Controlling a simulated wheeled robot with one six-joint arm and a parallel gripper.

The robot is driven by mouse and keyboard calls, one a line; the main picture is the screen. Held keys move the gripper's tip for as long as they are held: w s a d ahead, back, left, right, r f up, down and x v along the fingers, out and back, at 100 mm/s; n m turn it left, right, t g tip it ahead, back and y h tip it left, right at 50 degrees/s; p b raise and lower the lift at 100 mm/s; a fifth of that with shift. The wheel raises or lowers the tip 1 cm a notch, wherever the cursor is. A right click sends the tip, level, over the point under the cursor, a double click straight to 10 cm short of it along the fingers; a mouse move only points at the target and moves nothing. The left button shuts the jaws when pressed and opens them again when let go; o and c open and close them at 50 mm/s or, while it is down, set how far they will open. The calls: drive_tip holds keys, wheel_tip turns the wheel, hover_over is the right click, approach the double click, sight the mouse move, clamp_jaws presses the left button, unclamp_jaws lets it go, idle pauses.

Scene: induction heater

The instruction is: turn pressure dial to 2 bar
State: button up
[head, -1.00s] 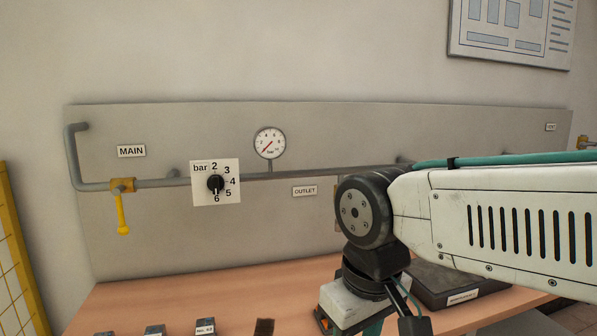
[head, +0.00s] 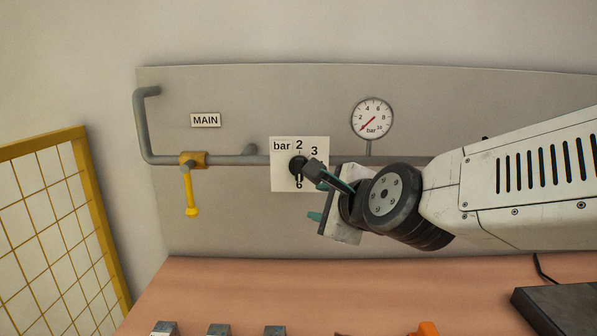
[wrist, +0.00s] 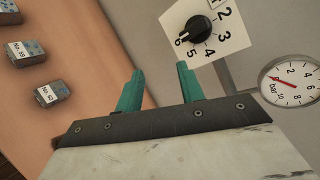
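The pressure dial is a black knob (head: 297,166) on a white plate (head: 283,182) marked "bar" with numbers. Its white pointer is toward 6, at the bottom. The wrist view also shows the knob (wrist: 197,28) with its pointer toward 6. My gripper (head: 316,195) is at the dial's lower right in the head view, covering 4 and 5. In the wrist view my gripper (wrist: 158,75) has its teal fingers apart and nothing between them. The knob is beyond the right fingertip. I cannot tell whether anything touches it.
A round gauge (head: 372,118) above the pipe has its red needle near zero. A yellow-handled valve (head: 191,190) hangs left of the dial under the MAIN label (head: 206,120). Small labelled blocks (wrist: 52,92) lie on the wooden bench (head: 220,285). A yellow mesh fence (head: 60,230) stands left.

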sight(299, 169)
drive_tip(key=w+a+m+t+h, duration=0.1)
drive_tip(key=w+m+h, duration=0.1)
drive_tip(key=m, duration=0.3)
drive_tip(key=w+a+r+m+t+h, duration=0.1)
drive_tip(key=w+m+t+h, duration=0.1)
drive_tip(key=w+m, duration=0.2)
drive_tip(key=w+a+r+m+t+h, duration=0.1)
drive_tip(key=w+m+t+h, duration=0.1)
drive_tip(key=m, duration=0.6)
drive_tip(key=shift+w+a+r, duration=0.15)
drive_tip(key=shift+w+a, duration=0.25)
drive_tip(key=shift+w, duration=0.35)
clamp_jaws()
